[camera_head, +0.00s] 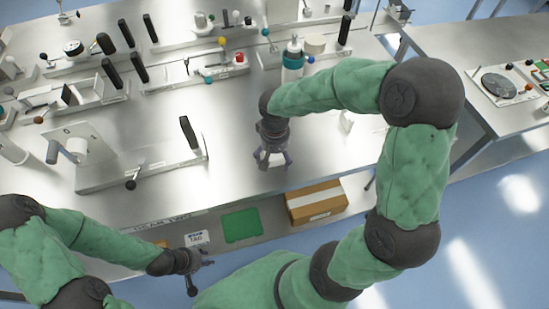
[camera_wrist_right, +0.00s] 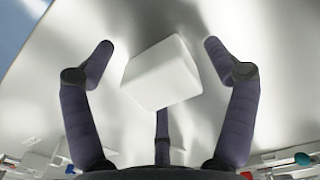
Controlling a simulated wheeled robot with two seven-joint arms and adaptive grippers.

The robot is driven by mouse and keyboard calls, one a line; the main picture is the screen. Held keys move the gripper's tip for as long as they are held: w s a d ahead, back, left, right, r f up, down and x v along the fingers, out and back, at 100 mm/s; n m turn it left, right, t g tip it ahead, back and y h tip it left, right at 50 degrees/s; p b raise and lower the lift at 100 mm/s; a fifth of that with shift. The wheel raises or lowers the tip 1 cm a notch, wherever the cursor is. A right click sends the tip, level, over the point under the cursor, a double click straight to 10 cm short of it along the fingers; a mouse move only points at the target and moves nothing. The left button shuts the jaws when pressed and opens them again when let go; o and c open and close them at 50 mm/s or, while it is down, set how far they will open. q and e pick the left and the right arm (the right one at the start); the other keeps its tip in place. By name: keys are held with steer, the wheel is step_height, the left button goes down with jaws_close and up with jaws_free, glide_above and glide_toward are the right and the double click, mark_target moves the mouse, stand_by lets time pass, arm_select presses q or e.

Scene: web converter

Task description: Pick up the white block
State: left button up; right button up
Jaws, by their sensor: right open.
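The white block (camera_wrist_right: 162,74) shows in the right wrist view, turned at an angle on the grey metal surface. It lies between the spread dark fingers of my right gripper (camera_head: 273,161), with a gap on both sides. A third finger shows below the block in that view. My right gripper is open and points down over the bench in the head view.
The metal bench (camera_head: 225,190) is clear around my right gripper. A stand with a black handle (camera_head: 190,133) is to its left. A teal-banded bottle (camera_head: 292,62) stands behind. A cardboard box (camera_head: 316,203) and a green mat (camera_head: 241,226) lie below the front edge.

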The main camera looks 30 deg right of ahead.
steer(key=c, duration=1.4)
steer(key=shift+r, duration=0.1)
